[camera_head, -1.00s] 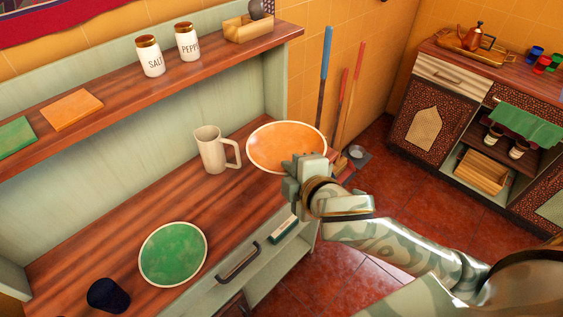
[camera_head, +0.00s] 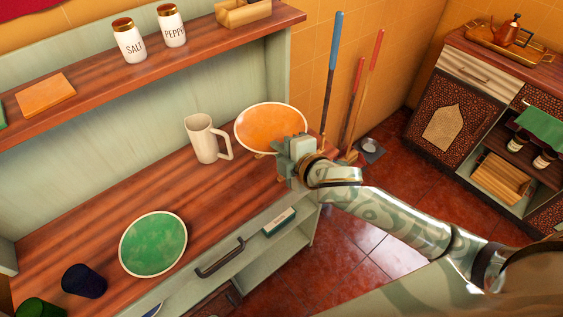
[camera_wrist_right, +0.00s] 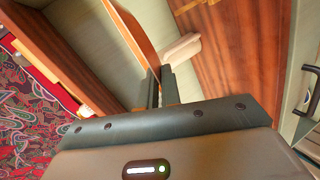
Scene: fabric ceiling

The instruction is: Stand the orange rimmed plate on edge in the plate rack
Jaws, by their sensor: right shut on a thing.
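The orange plate (camera_head: 268,124) has a pale rim and is tilted above the far right end of the wooden counter, beside the cream mug. My right gripper (camera_head: 284,152) is shut on the plate's near edge. In the right wrist view the plate (camera_wrist_right: 134,36) shows nearly edge-on, running from between the fingers (camera_wrist_right: 162,85). The head view does not show clearly whether the plate touches the counter. I cannot make out the plate rack for sure. My left gripper is not in view.
A cream mug (camera_head: 205,140) stands just left of the plate. A green plate (camera_head: 153,244), a dark blue cup (camera_head: 83,281) and a green cup (camera_head: 40,308) are on the counter (camera_head: 90,218) further left. A shelf (camera_head: 150,72) with shakers overhangs its back. The mid-counter is clear.

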